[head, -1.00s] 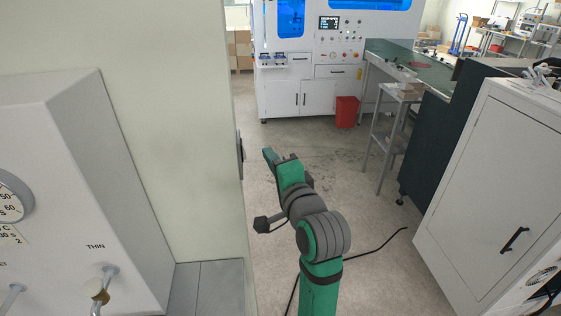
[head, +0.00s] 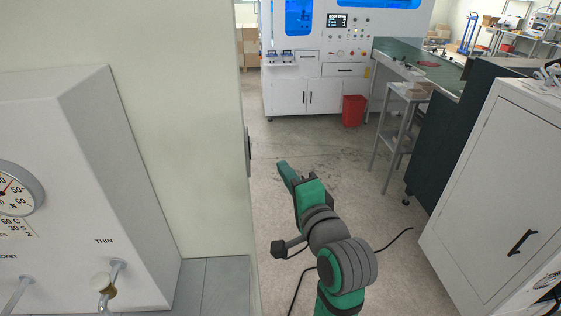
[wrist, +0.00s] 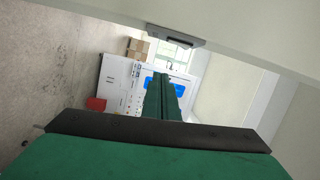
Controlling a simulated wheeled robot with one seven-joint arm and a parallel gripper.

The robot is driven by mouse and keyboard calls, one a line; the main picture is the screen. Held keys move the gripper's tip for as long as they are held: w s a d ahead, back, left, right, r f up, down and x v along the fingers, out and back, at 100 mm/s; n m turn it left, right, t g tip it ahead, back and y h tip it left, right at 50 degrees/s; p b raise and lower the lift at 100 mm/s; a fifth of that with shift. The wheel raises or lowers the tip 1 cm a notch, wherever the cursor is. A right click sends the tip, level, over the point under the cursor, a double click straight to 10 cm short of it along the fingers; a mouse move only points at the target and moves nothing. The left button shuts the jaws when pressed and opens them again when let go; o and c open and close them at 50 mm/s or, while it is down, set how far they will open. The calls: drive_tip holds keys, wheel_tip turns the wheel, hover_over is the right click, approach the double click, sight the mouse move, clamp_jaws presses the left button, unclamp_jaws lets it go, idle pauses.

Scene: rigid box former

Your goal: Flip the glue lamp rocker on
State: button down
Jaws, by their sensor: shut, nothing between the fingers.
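A dark grey switch plate (head: 248,152) is mounted on the side of the cream panel, seen almost edge-on in the head view. It also shows at the top of the wrist view (wrist: 175,37), seen at a slant. The rocker's position cannot be made out. My gripper (head: 282,166) is green, shut and empty. It is to the right of the plate in the head view, with a gap of floor between them. In the wrist view its closed fingers (wrist: 163,92) point away from the camera, below the plate.
A grey-white machine with a dial (head: 75,190) and knobs stands at the left. A white cabinet (head: 500,190) stands at the right. A red bin (head: 353,111) and a white machine (head: 320,65) are at the back. The floor between is open, with a black cable.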

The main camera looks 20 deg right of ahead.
drive_tip(key=shift+s, duration=2.05)
drive_tip(key=shift+a, duration=0.1)
drive_tip(key=shift+f, duration=0.1)
